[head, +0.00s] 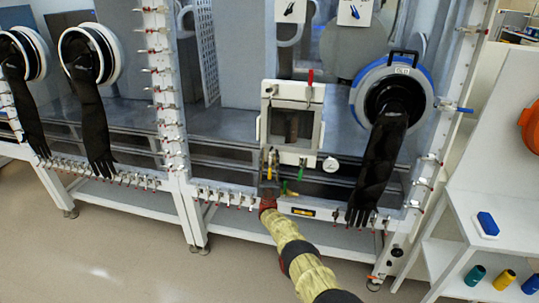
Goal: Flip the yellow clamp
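A small yellow clamp (270,158) stands upright at the lower left corner of the square white-framed port door (293,121) on the glovebox front. My gripper (268,181) is just below the yellow clamp, at the end of my yellow-sleeved arm, which reaches up from the bottom of the head view. The gripper is dark and small here, and its fingers cannot be made out. I cannot tell whether it touches the clamp. The clamp's lower end is partly hidden by the gripper.
A red clamp (310,78) is at the door's top; green handles (300,172) are below right. A round gauge (330,165) and a blue-ringed glove port with a hanging black glove (378,165) are to the right. A white shelf (490,200) stands far right. Floor at left is clear.

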